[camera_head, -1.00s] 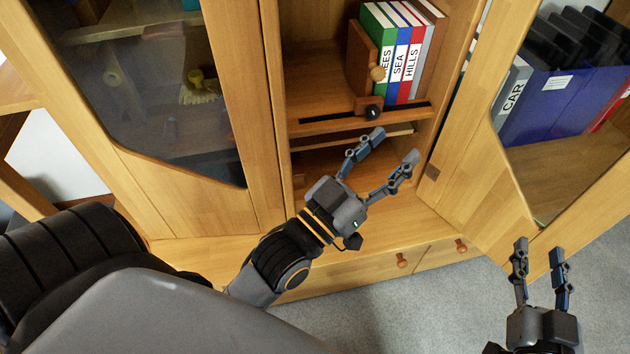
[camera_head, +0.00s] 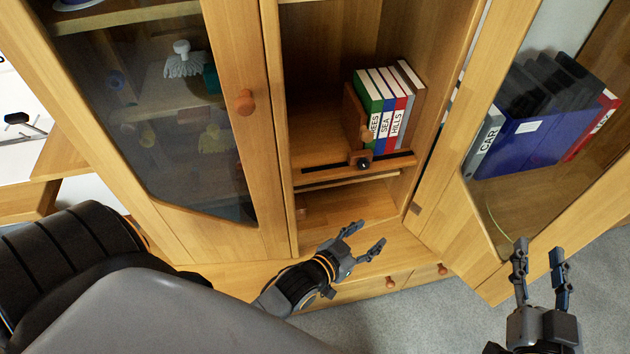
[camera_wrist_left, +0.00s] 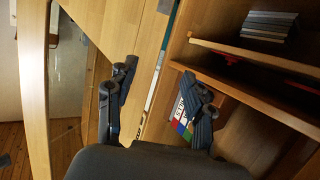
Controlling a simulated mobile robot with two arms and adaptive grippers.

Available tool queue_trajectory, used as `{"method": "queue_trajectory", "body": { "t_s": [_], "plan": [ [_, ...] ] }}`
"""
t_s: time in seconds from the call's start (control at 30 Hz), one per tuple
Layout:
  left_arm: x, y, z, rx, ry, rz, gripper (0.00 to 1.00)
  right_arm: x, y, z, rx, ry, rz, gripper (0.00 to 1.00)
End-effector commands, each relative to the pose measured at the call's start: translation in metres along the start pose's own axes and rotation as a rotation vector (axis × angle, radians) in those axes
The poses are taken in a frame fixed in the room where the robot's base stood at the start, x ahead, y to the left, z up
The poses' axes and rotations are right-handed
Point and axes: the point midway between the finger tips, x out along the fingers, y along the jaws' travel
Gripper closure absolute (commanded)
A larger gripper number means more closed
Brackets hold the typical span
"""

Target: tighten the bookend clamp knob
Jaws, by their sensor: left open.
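The wooden bookend (camera_head: 353,112) stands on the cabinet shelf against the left of a row of books (camera_head: 388,108). At its foot is a wooden clamp block with a dark round knob (camera_head: 364,163), at the front edge by a black slot. My left gripper (camera_head: 364,237) is open and empty, below and in front of the knob, apart from it. In the left wrist view the open fingers (camera_wrist_left: 158,75) show, with the books (camera_wrist_left: 183,118) partly behind one finger; I cannot make out the knob there. My right gripper (camera_head: 539,248) is open and empty at the lower right, by the open door.
The left glass door (camera_head: 165,130) is shut, with a round wooden handle (camera_head: 245,102). A lower shelf and drawers with knobs (camera_head: 390,282) lie below. Grey carpet is clear in front.

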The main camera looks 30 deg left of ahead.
Motion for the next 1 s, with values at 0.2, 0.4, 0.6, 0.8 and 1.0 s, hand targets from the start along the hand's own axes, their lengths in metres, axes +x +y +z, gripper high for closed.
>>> {"method": "queue_trajectory", "body": {
  "t_s": [0.2,0.4,0.6,0.8,1.0],
  "plan": [
    [-0.012,-0.002,0.024,0.000,-0.138,-0.004,0.48,0.000,0.000,-0.048,0.000,0.000,0.000,0.60],
    [-0.027,-0.004,0.052,0.001,-0.262,-0.007,0.48,0.000,0.000,-0.083,0.000,0.000,0.000,0.60],
    [-0.050,-0.006,0.079,0.001,-0.384,-0.010,0.48,-0.001,0.000,-0.118,0.000,0.000,0.000,0.60],
    [-0.080,-0.007,0.103,0.000,-0.504,-0.012,0.48,-0.001,0.001,-0.151,0.000,0.000,0.000,0.60],
    [-0.105,-0.009,0.122,-0.001,-0.594,-0.015,0.48,-0.001,0.001,-0.173,0.000,0.000,0.000,0.60]
  ]
}}
